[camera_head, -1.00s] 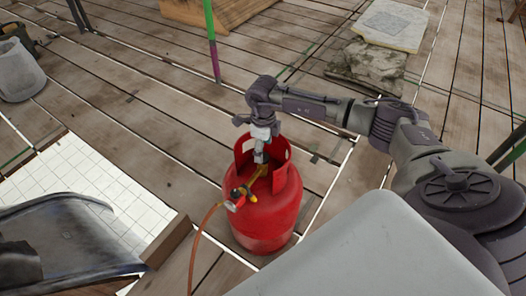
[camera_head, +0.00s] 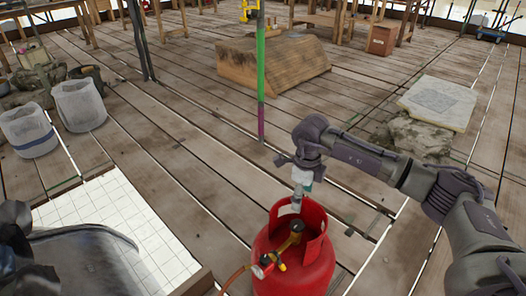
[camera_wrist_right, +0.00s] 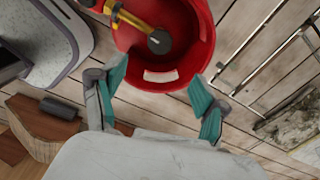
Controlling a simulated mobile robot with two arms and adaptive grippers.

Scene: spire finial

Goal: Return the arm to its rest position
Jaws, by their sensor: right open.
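My right gripper (camera_head: 297,195) is just above the collar of a red gas cylinder (camera_head: 300,268), at the lower middle of the head view. A regulator with a gauge (camera_head: 263,268) and an orange hose sits on the cylinder's valve. My right arm comes in from the right side of the head view. My left gripper cannot be made out.
A green and purple pole (camera_head: 261,80) stands behind the cylinder. A wooden ramp-like block (camera_head: 275,68), a pale slab (camera_head: 438,102) on rough stone and grey buckets (camera_head: 80,105) stand on the plank floor. White tiling (camera_head: 120,215) lies at the left. Open planks surround the cylinder.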

